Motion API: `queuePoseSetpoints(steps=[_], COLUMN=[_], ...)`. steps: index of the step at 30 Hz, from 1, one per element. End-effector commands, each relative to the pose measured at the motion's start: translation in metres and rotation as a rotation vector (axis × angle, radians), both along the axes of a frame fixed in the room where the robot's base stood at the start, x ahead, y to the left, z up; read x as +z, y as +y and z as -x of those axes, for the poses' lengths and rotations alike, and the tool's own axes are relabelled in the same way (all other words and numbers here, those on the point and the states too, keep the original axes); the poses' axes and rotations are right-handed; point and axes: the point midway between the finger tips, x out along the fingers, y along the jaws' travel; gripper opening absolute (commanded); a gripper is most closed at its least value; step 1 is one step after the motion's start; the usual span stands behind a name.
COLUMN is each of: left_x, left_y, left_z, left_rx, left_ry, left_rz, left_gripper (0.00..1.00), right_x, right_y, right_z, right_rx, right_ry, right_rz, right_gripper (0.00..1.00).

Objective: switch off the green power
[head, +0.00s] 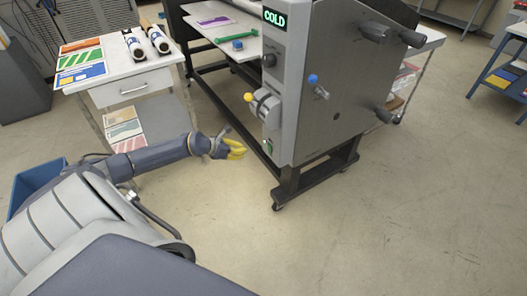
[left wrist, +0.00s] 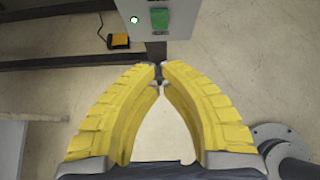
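The green power switch (left wrist: 159,18) sits on the lower grey face of the laminator (head: 345,85), with a small lit white-green dot to its left in the left wrist view. In the head view the switch (head: 268,146) is small, low on the machine's narrow front panel. My left gripper (head: 239,149) has yellow fingers and is to the left of the switch in the head view. In the left wrist view its fingertips (left wrist: 158,76) meet, with nothing seen between them, and appear below the switch, apart from it. My right gripper is not in view.
The display (head: 274,18) reads COLD. A yellow-knobbed control (head: 262,103) and a blue-knobbed lever (head: 316,86) stick out of the laminator. A yellow-and-black item (left wrist: 117,42) lies on the floor. A drawer table (head: 120,75) stands left; open floor lies at the right.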

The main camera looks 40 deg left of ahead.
Motion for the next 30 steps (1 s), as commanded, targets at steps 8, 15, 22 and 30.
queuePoseSetpoints(steps=[8,15,22,30], left_x=[-0.004,-0.004,-0.009,-0.032], left_y=[-0.001,-0.001,-0.003,-0.015], left_z=[0.004,0.004,-0.002,-0.032], left_rx=[-0.049,-0.049,-0.047,-0.045], left_ry=[0.003,0.002,0.001,0.000], left_rz=[-0.051,-0.051,-0.048,-0.046], left_gripper=[0.00,0.00,0.00,0.00], right_x=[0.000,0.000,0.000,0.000], right_y=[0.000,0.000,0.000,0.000], right_z=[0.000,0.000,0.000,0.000], right_rx=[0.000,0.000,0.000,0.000], right_ry=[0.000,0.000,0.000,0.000], right_rz=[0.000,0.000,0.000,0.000], right_gripper=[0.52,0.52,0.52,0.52])
